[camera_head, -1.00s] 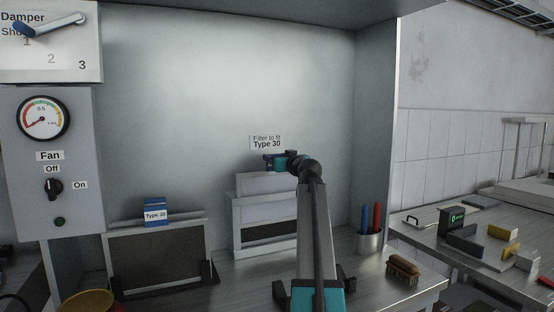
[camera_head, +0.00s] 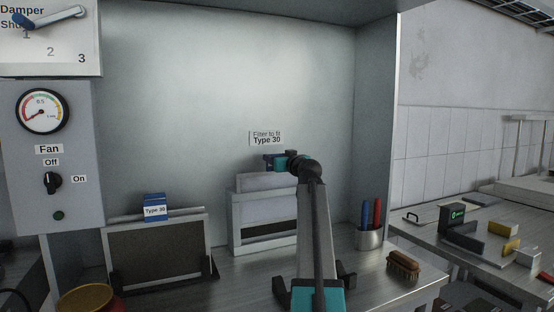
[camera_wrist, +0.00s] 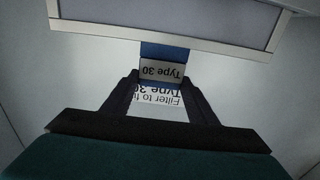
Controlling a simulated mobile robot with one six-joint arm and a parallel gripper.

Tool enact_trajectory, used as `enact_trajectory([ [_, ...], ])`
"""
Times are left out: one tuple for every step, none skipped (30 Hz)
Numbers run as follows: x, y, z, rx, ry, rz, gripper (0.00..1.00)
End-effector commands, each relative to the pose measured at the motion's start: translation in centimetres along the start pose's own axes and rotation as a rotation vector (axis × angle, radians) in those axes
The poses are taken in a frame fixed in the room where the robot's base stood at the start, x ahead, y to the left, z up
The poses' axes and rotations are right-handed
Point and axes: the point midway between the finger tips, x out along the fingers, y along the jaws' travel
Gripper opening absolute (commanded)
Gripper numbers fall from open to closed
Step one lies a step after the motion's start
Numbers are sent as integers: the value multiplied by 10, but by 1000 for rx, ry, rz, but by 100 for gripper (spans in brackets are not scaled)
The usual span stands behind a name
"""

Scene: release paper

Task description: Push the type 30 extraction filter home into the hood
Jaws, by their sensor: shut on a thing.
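My gripper (camera_head: 276,161) is shut on the blue tab (camera_wrist: 166,52) at the top of the filter. The tab bears a "Type 30" label (camera_wrist: 162,72), upside down in the wrist view. The held filter (camera_head: 267,182) is a light grey panel, upright, its lower part inside the pale housing (camera_head: 237,215) at the back of the hood and its top still standing above the rim. A dark strip shows low in the housing's front. The sign "Filter to fit Type 30" (camera_head: 266,137) is on the wall behind. My forearm hides the housing's right side.
Another dark panel (camera_head: 158,256) with a blue "Type 30" tab (camera_head: 154,208) stands in a rack to the left. A pen cup (camera_head: 369,238) and a brush (camera_head: 404,265) stand to the right. The fan box (camera_head: 48,160) is at far left.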

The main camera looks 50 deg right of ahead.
Motion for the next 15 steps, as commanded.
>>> enact_trajectory([
  [0,0,1,0,2,1,5],
  [0,0,1,0,2,1,5],
  [0,0,2,0,2,1,5],
  [0,0,2,0,2,1,5],
  [0,0,3,0,2,1,5],
  [0,0,3,0,2,1,5],
  [0,0,4,0,2,1,5],
  [0,0,4,0,2,1,5],
  [0,0,5,0,2,1,5],
  [0,0,6,0,2,1,5],
  [0,0,6,0,2,1,5],
  [0,0,7,0,2,1,5],
  [0,0,7,0,2,1,5],
  [0,0,8,0,2,1,5],
  [0,0,8,0,2,1,5],
])
